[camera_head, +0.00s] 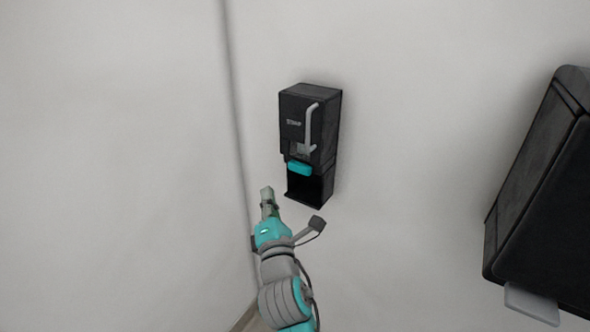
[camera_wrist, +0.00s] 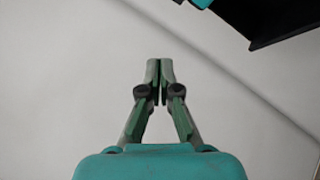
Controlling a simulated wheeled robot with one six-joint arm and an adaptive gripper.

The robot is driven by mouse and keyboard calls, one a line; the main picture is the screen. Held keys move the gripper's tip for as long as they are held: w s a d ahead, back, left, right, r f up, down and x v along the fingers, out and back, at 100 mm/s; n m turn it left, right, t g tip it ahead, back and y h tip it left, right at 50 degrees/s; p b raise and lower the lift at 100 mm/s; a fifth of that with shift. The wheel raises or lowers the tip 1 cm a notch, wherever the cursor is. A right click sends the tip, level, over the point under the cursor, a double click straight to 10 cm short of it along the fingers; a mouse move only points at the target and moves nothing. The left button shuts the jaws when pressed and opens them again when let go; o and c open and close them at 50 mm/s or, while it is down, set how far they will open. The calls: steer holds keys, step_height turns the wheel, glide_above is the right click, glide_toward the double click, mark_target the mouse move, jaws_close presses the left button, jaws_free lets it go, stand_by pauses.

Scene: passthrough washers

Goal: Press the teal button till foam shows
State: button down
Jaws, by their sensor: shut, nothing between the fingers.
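The teal button (camera_head: 300,168) sticks out from the front of a black wall dispenser (camera_head: 318,122), above a dark open recess. A sliver of teal also shows at the top edge of the wrist view (camera_wrist: 203,3), beside the dispenser's dark lower part (camera_wrist: 275,22). My gripper (camera_head: 266,190) is shut and empty, to the left of and a little below the button in the head view. In the wrist view its fingertips (camera_wrist: 160,66) meet, apart from the dispenser. No foam is visible in the recess.
A grey curved handle or tube (camera_head: 309,125) runs down the dispenser's front. A larger black box (camera_head: 545,195) with a pale tab (camera_head: 531,304) hangs on the wall at right. A wall corner runs just left of my gripper. The wall between dispenser and box is bare.

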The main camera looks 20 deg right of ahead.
mark_target(294, 167)
steer(key=w+d, duration=0.5)
steer(key=d, duration=0.2)
stand_by(0.3)
steer(key=shift+w+d, duration=0.1)
steer(key=shift+d, duration=0.05)
stand_by(1.3)
steer(key=shift+w+d, duration=0.15)
steer(key=shift+d, duration=0.1)
steer(key=shift+w+d, duration=0.5)
steer(key=shift+d, duration=0.15)
stand_by(1.3)
steer(key=shift+a, duration=0.1)
steer(key=shift+s+a, duration=0.75)
steer(key=shift+a, duration=0.15)
steer(key=shift+s+a, duration=0.75)
steer(key=shift+a, duration=0.25)
steer(key=shift+s+a, duration=0.7)
steer(key=shift+a, duration=0.3)
